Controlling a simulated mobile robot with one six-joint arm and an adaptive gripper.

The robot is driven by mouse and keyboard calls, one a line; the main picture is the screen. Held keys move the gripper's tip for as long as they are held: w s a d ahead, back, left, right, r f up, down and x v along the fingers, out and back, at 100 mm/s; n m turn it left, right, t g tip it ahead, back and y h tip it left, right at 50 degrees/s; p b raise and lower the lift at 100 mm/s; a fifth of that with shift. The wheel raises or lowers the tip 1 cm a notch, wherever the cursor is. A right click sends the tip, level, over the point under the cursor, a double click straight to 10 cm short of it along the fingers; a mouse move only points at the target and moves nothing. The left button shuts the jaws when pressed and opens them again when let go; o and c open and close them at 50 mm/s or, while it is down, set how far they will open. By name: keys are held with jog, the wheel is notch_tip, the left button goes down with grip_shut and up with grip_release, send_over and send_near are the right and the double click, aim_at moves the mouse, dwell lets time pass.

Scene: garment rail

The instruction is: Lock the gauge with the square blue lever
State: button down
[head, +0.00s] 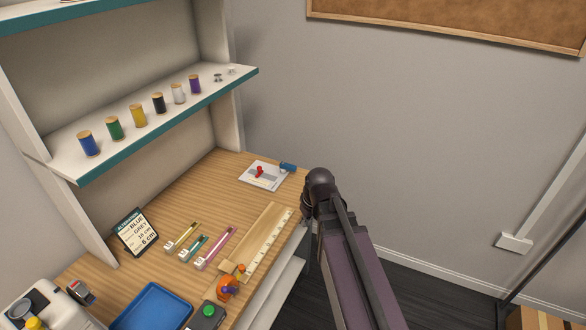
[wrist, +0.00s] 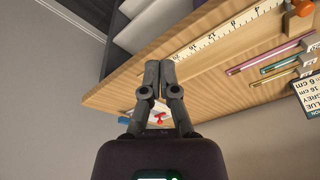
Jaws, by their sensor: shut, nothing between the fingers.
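A blue lever-like part (head: 287,167) sits at the back right edge of a white plate (head: 270,183) with a red lever (head: 259,172), at the bench's far end. In the wrist view the red lever (wrist: 159,119) shows between my finger bases, and a blue part (wrist: 124,119) shows left of it. A wooden gauge with a ruler scale (head: 268,240) lies along the bench's right edge; it also shows in the wrist view (wrist: 232,33). My gripper (wrist: 160,64) is shut and empty, apart from the plate. In the head view my arm hides most of it.
An orange part (head: 228,287), a blue tray (head: 152,307) and a dark box with a green button (head: 207,315) stand at the near end. Thread spools (head: 138,115) line the shelf above.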

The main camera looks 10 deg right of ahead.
jog(key=w+d+r+n+t+y+b, duration=0.1)
jog(key=w+n+t, duration=0.3)
jog(key=w, duration=1)
jog(key=w+d+r+n+t+y+b, duration=0.1)
jog(key=w+n, duration=0.5)
jog(key=w, duration=0.8)
jog(key=shift+d+t+y+b, duration=0.5)
jog(key=shift+d+t+b, duration=0.4)
jog(key=shift+t+b, duration=0.55)
jog(key=shift+f, duration=0.1)
jog(key=b, duration=0.7)
send_near(287, 166)
jog(key=w+a, duration=0.1)
jog(key=w+a+f, duration=0.1)
jog(key=w+a, duration=0.1)
jog(key=shift+w+f, duration=0.25)
jog(key=shift+f, duration=0.1)
jog(key=shift+w+d+f+b, duration=0.25)
jog(key=shift+f+b, duration=0.25)
jog(key=shift+f, duration=0.05)
jog(key=shift+w+d+f+b, duration=0.25)
jog(key=shift+w+f+b, duration=0.05)
jog(key=shift+f+b, duration=0.2)
jog(key=shift+a, duration=0.1)
